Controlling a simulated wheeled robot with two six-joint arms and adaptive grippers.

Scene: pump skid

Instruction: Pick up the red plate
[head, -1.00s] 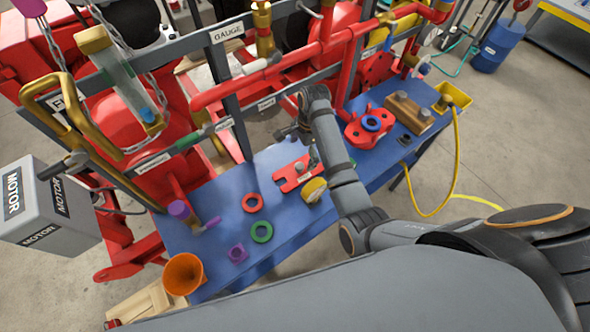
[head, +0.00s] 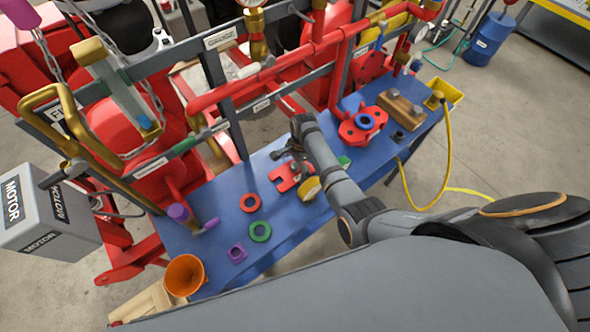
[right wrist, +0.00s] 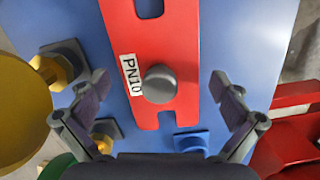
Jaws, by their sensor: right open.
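The red plate (head: 281,184) lies on the blue bench top (head: 223,192). In the right wrist view the red plate (right wrist: 180,45) carries a white PN10 label (right wrist: 129,75) and a grey round knob (right wrist: 159,84), with a slot at its near end. My right gripper (head: 286,153) is over the plate's far part in the head view. In the right wrist view my right gripper (right wrist: 160,90) is open, one finger on each side of the plate, with the knob between them. The fingers look clear of the plate. My left gripper is not in view.
Beside the plate are a yellow round part (head: 309,188), a red ring (head: 250,203) and a green ring (head: 260,231). A red flange (head: 352,135) and a wooden block (head: 402,108) stand farther right. Red pipes (head: 225,95) and grey rails run behind the bench.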

